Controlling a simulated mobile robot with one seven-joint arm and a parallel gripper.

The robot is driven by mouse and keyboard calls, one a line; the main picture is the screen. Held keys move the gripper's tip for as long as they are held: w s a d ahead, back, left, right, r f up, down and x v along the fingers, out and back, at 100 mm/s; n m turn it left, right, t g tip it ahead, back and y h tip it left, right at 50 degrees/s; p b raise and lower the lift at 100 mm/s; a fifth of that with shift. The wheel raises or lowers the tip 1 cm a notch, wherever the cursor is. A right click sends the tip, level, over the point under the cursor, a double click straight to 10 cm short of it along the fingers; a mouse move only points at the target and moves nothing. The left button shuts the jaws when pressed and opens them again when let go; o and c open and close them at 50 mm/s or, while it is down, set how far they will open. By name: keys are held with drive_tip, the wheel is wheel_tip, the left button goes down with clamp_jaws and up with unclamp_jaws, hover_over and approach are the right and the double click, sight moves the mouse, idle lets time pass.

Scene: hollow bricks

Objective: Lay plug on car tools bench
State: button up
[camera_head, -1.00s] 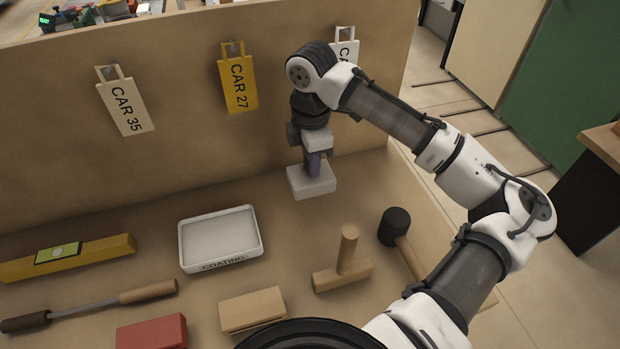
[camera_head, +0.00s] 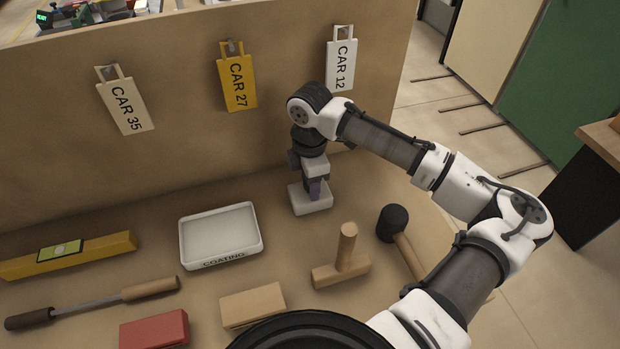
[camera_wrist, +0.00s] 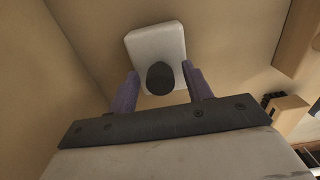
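The plug is a white block with a dark round knob on top. In the head view the plug (camera_head: 312,204) is on the bench top (camera_head: 285,250), behind the hammer and right of the white tray. My gripper (camera_head: 314,188) points down directly over it. In the wrist view the plug (camera_wrist: 156,42) is below my gripper (camera_wrist: 160,76). The two purple fingers stand on either side of the dark knob, with narrow gaps visible at both sides, so they look open around it. The block's underside is hidden.
An upright panel (camera_head: 190,120) with car tags stands behind.

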wheel_tip(320, 180, up, 12)
drive_tip(key=b, duration=0.2)
idle(0.5)
